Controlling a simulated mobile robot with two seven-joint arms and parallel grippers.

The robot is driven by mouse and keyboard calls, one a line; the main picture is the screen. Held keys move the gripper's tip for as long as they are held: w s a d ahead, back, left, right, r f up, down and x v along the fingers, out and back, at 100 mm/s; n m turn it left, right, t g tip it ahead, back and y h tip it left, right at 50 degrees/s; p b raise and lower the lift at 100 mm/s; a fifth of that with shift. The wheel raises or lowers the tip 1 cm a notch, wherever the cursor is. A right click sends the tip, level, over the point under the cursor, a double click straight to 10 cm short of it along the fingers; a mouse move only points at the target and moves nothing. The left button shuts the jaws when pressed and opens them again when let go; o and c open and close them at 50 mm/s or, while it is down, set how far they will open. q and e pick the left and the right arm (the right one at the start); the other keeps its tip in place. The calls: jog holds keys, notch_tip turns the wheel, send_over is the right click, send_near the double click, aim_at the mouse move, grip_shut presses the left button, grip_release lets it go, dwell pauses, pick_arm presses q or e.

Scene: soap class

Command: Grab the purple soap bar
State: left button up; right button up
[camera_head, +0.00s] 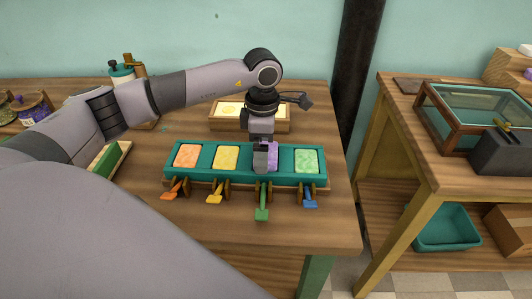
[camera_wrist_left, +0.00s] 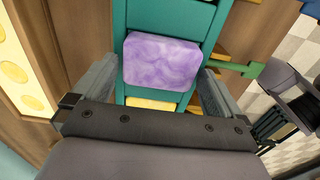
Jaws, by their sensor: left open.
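The purple soap bar (camera_head: 272,152) sits in a compartment of the teal mold tray (camera_head: 177,175), between the yellow bar and the green bar. In the wrist view the purple soap bar (camera_wrist_left: 162,62) is seen from above with swirled white marks. My left gripper (camera_head: 262,160) is over that compartment and partly hides the bar. In the wrist view the left gripper (camera_wrist_left: 157,88) is open, with one finger on each side of the bar. I cannot tell whether the fingers touch it.
An orange bar (camera_head: 187,155), a yellow bar (camera_head: 226,158) and a green bar (camera_head: 307,161) sit in the same tray. Colored levers, including a green one (camera_head: 262,203), stick out in front. A wooden box (camera_head: 283,127) stands behind. The front right tabletop is clear.

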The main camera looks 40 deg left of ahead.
pick_arm(q)
jog(key=shift+f, duration=0.2)
jog(key=c, duration=0.9)
jog(key=shift+r, duration=0.1)
